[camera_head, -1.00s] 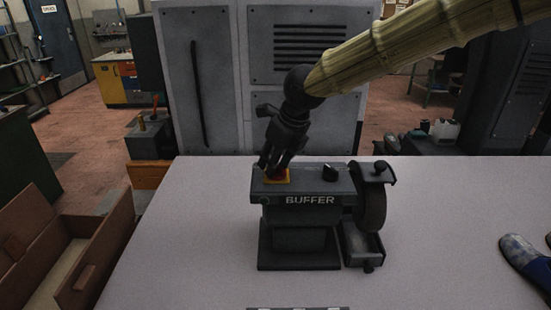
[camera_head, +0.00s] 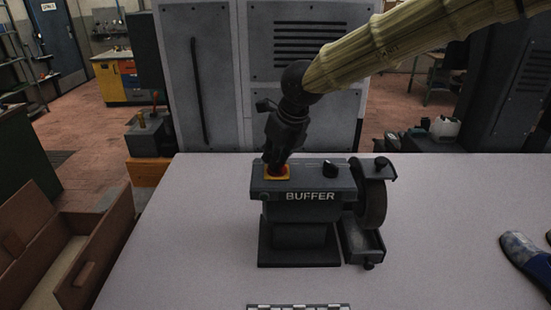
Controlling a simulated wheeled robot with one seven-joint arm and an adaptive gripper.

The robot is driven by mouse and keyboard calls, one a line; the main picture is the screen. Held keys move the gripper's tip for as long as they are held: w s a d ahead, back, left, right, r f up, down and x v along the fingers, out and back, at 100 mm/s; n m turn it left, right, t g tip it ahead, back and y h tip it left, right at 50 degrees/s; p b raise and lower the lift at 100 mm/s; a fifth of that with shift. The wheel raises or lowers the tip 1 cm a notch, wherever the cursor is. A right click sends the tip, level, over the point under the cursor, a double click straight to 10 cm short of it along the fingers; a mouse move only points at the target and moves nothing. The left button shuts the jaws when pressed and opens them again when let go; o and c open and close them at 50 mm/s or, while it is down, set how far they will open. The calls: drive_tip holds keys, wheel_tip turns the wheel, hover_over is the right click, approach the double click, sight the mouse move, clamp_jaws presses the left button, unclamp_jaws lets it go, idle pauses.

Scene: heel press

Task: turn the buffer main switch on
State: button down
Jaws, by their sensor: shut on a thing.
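The buffer (camera_head: 310,197) is a dark grey bench machine labelled BUFFER, standing on the pale table. On its top left sits a red button (camera_head: 277,169) on a yellow plate (camera_head: 287,177). A black knob (camera_head: 330,169) stands on its top right; which control is the main switch I cannot tell. My gripper (camera_head: 276,163) points down over the red button, with its fingers together at the button. The fingers partly hide the button. The buffing wheel (camera_head: 372,205) is on the right side of the machine.
A tray (camera_head: 361,242) sits under the wheel. An open wooden box (camera_head: 92,245) is at the left, and a blue shoe (camera_head: 522,260) lies at the right edge. A checkered strip (camera_head: 298,307) is at the front. Grey cabinets (camera_head: 205,80) stand behind. The table's right middle is clear.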

drive_tip(key=m+h+b, duration=0.1)
drive_tip(key=m+b, duration=0.1)
drive_tip(key=m, duration=0.1)
drive_tip(key=shift+w+m+t, duration=0.1)
drive_tip(key=shift+m+t, duration=0.3)
drive_tip(key=shift+d+m+h+b, duration=0.2)
drive_tip(key=shift+m+h+b, duration=0.7)
drive_tip(key=shift+m, duration=1)
drive_tip(key=shift+r, duration=0.1)
drive_tip(key=c, duration=1.5)
unclamp_jaws()
drive_tip(key=v, duration=1.2)
